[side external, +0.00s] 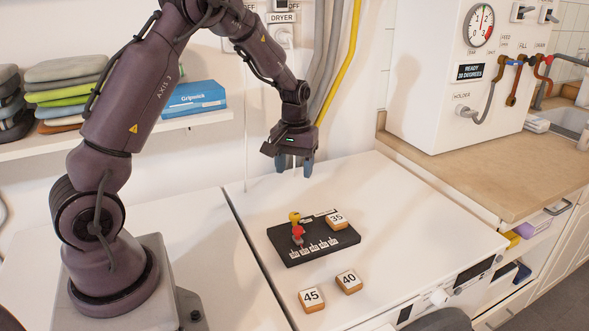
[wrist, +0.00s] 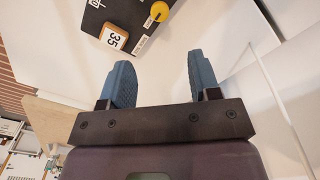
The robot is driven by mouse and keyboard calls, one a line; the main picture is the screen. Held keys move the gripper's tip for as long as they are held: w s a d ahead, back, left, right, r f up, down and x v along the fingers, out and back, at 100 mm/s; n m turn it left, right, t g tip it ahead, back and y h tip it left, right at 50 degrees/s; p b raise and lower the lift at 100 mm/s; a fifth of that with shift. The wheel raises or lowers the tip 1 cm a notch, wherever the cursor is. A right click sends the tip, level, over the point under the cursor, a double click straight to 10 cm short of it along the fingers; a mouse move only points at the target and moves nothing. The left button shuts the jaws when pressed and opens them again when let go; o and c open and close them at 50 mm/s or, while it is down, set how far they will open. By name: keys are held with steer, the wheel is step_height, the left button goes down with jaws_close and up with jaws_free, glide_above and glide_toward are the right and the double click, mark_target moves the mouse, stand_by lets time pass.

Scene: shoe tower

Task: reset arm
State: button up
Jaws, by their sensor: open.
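My gripper (side external: 295,166) hangs above the back part of the white worktop, behind the dark board. Its two blue fingers are apart with nothing between them, and they also show in the wrist view (wrist: 157,85). My arm is bent over from the left and the fingers point down.
A dark board (side external: 332,246) carries a yellow-and-red piece (side external: 297,232) and a block marked 35 (side external: 336,219). Blocks marked 45 (side external: 311,299) and 40 (side external: 349,282) lie in front. A white machine cabinet (side external: 440,90) stands at the right. The worktop's right side is clear.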

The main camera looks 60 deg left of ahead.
steer(key=s+d+r+m+t, duration=0.5)
steer(key=s+d+r+m, duration=0.4)
steer(key=s+d+r, duration=0.9)
steer(key=shift+s+d+t, duration=0.2)
steer(key=shift+t, duration=0.1)
